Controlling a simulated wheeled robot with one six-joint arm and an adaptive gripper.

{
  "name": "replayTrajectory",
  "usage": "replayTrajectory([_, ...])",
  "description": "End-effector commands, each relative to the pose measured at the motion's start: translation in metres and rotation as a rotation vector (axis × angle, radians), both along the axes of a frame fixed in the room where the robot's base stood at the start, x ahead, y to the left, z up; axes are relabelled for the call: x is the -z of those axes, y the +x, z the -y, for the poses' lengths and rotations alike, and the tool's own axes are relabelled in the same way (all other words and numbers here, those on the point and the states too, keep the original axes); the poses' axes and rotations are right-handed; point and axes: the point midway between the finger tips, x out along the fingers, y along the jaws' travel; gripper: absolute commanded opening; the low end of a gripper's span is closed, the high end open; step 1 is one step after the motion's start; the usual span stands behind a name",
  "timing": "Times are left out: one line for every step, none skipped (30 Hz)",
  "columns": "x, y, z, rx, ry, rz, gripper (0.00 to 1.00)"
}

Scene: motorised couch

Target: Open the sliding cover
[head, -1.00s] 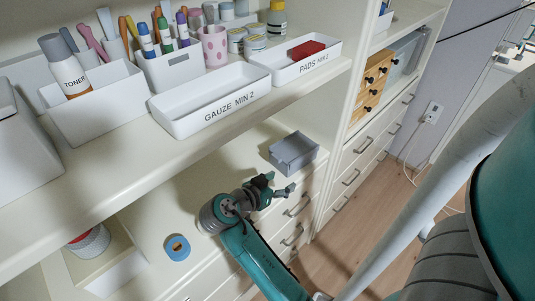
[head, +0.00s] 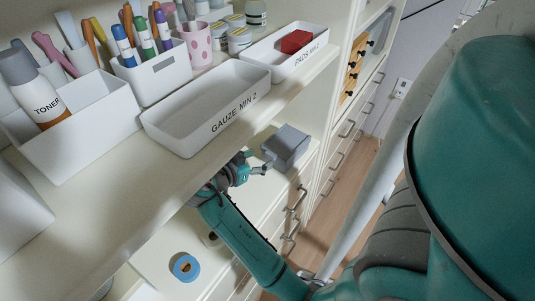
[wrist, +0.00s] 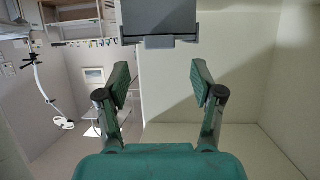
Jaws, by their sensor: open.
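A small grey box (head: 287,146) sits on the lower shelf, right of my gripper in the head view. Its top looks plain grey; I cannot tell for certain how its sliding cover stands. In the wrist view a dark grey block (wrist: 158,18) with a lighter lip along its lower edge shows at the top centre, beyond the fingertips; it appears to be the same box. My gripper (head: 262,170) is open and points towards the box, close to it. In the wrist view its two green-padded fingers (wrist: 160,82) are apart, with nothing between them.
The upper shelf carries a gauze tray (head: 207,112), a pads tray (head: 285,52) and a toner bin (head: 85,128); its edge overhangs my arm. A blue tape roll (head: 185,267) lies on the lower shelf. Drawers with handles (head: 297,197) are at the right.

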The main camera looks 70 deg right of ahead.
Motion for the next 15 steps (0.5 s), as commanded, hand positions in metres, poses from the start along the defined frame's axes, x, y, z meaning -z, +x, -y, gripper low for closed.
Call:
replayTrajectory([0.004, -0.004, 0.009, 0.004, 0.0, -0.001, 0.67])
replayTrajectory([0.006, -0.006, 0.013, 0.005, 0.001, -0.002, 0.67])
replayTrajectory([0.008, -0.007, 0.019, 0.003, -0.001, -0.001, 0.67])
replayTrajectory([0.01, -0.009, 0.023, 0.003, 0.0, 0.0, 0.67])
replayTrajectory([0.012, -0.01, 0.027, 0.003, 0.0, 0.0, 0.67])
replayTrajectory([0.013, -0.012, 0.032, 0.002, 0.0, 0.0, 0.67])
replayTrajectory([0.015, -0.013, 0.035, 0.003, 0.0, 0.0, 0.67])
replayTrajectory([0.016, -0.013, 0.038, 0.003, 0.0, 0.0, 0.67])
replayTrajectory([0.018, -0.014, 0.042, 0.001, 0.0, 0.001, 0.67])
replayTrajectory([0.019, -0.015, 0.044, 0.001, 0.0, 0.001, 0.67])
replayTrajectory([0.02, -0.016, 0.046, 0.001, 0.0, 0.001, 0.67])
replayTrajectory([0.021, -0.017, 0.048, 0.001, 0.0, 0.001, 0.67])
replayTrajectory([0.021, -0.017, 0.049, 0.001, 0.0, 0.001, 0.67])
replayTrajectory([0.022, -0.017, 0.05, 0.0, 0.0, 0.001, 0.67])
replayTrajectory([0.022, -0.017, 0.051, -0.001, 0.0, 0.001, 0.67])
